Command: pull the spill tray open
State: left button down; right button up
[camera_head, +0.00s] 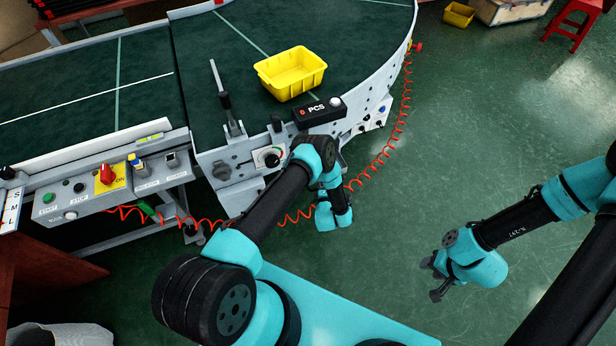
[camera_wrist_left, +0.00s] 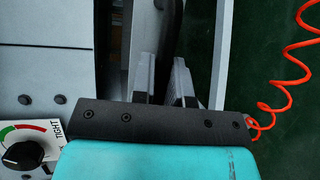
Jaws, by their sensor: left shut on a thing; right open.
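In the left wrist view, my left gripper (camera_wrist_left: 164,82) has its two grey fingers closed around a dark upright bar (camera_wrist_left: 171,38), which looks like a handle on the front of the conveyor. In the head view my own arm hides these fingers and the bar, to the right of the tension knob (camera_head: 268,157). The spill tray itself cannot be made out clearly in either view. My right gripper (camera_head: 433,280) is open and empty over the green floor, well away from the conveyor.
The curved conveyor (camera_head: 210,60) carries a yellow bin (camera_head: 290,73). A PCS counter box (camera_head: 320,112) sits on its near edge. A red coiled cable (camera_head: 399,115) hangs around the front, and also shows beside my left gripper (camera_wrist_left: 292,80).

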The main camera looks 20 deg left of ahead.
pick_arm(q)
jog(key=s+d, duration=0.7)
jog(key=d, duration=0.1)
jog(key=shift+s+d, duration=0.15)
jog(key=shift+s, duration=0.25)
jog(key=c, duration=1.1)
grip_release()
jog(key=shift+c, duration=0.2)
jog(key=v, duration=1.7)
jog(key=shift+s, duration=0.2)
jog(key=shift+d, duration=0.1)
